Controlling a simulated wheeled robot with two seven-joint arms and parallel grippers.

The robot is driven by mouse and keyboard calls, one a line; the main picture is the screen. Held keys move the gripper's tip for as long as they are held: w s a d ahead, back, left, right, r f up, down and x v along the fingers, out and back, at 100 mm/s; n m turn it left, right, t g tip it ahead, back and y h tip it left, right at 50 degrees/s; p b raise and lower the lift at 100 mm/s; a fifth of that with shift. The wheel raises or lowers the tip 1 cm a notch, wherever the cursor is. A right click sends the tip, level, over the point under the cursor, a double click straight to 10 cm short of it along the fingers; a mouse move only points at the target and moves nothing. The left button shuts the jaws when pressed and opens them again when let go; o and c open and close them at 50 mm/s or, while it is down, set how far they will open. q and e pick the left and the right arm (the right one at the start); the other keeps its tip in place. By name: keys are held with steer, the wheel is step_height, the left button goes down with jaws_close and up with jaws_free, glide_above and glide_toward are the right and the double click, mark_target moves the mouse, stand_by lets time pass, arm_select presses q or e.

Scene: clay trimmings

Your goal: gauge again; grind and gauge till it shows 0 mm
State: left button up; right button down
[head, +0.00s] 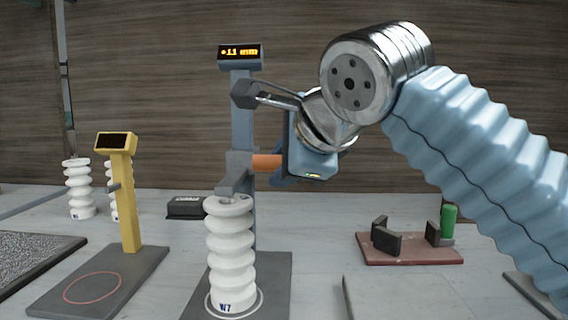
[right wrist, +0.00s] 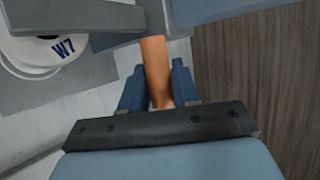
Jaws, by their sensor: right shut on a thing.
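A white ribbed piece marked W7 (head: 231,260) stands upright inside the white ring on the base of the blue-grey gauge (head: 242,120). It also shows in the right wrist view (right wrist: 42,48). The gauge's lit display (head: 240,52) appears to read +11 mm. Its sliding foot (head: 234,184) is at the top of the W7 piece; I cannot tell if they touch. My right gripper (head: 282,165) is shut on the gauge's orange handle (head: 266,161), which also shows between the fingers in the right wrist view (right wrist: 155,70). My left gripper is not in view.
A yellow gauge (head: 126,200) with a dark display stands left, its red ring empty. A speckled slab (head: 35,265) lies at far left. White ribbed pieces (head: 78,190) stand behind. A black box (head: 185,207) and a red fixture (head: 410,250) with a green cylinder (head: 448,220) flank the gauge.

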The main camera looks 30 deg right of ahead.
steer(key=shift+f+b, duration=0.4)
steer(key=shift+f, duration=0.35)
stand_by(3.3)
step_height(320, 180, up, 6)
steer(key=p, duration=0.5)
steer(key=shift+r+p, duration=0.95)
steer(key=shift+p, duration=0.3)
steer(key=shift+r+p, duration=0.95)
steer(key=shift+f, duration=0.1)
steer(key=shift+c, duration=0.4)
jaws_free()
steer(key=shift+s, duration=0.1)
